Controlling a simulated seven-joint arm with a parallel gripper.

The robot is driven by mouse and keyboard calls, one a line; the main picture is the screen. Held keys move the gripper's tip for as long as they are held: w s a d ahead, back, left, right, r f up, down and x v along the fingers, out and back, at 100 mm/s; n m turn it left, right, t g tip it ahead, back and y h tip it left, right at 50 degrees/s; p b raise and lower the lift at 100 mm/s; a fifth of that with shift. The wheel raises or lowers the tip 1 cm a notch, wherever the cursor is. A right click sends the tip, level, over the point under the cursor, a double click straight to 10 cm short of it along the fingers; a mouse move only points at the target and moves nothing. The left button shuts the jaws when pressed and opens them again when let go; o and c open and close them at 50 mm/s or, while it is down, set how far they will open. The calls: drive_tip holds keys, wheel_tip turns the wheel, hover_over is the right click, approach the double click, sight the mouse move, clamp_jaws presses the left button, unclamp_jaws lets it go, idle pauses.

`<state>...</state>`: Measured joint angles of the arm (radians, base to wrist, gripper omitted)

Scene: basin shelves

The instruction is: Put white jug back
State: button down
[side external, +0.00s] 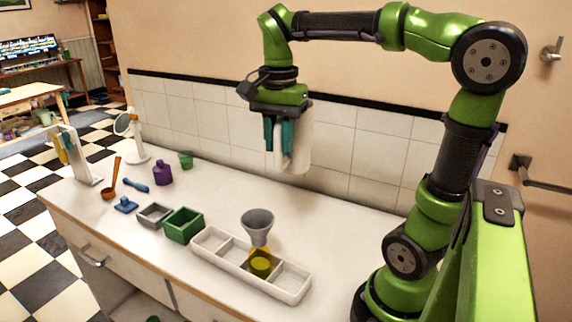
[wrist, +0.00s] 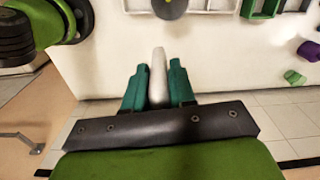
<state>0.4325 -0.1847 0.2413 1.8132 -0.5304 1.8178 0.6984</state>
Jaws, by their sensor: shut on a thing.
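The white jug (side external: 303,142) is in my gripper (side external: 278,147), held in the air above the back of the counter, in front of the tiled wall. In the side view its body hangs beside and behind the teal fingers, roughly upright. In the wrist view, a narrow pale part of the jug (wrist: 158,75) sits between the two teal fingers of my gripper (wrist: 157,82), which are closed on it. The jug's mouth and most of its shape are hidden by the fingers and the hand.
A white compartment tray (side external: 212,247) holds a yellow container (side external: 260,264), with a grey funnel (side external: 257,222) above it. To its left are a green box (side external: 183,225), grey box (side external: 155,215), purple bottle (side external: 163,174) and green cup (side external: 186,160). The back counter below the jug looks clear.

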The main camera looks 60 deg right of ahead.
drive_tip(key=shift+m, duration=0.6)
drive_tip(key=d, duration=0.2)
drive_tip(key=s+d, duration=0.1)
drive_tip(key=d, duration=0.3)
drive_tip(key=shift+s+d, duration=0.15)
drive_tip(key=shift+s, duration=0.2)
drive_tip(key=shift+s+d+f, duration=0.15)
drive_tip(key=shift+d+f, duration=0.1)
wheel_tip(320, 180, down, 21)
drive_tip(key=shift+f, duration=0.75)
drive_tip(key=c, duration=0.8)
unclamp_jaws()
drive_tip(key=shift+c, duration=0.2)
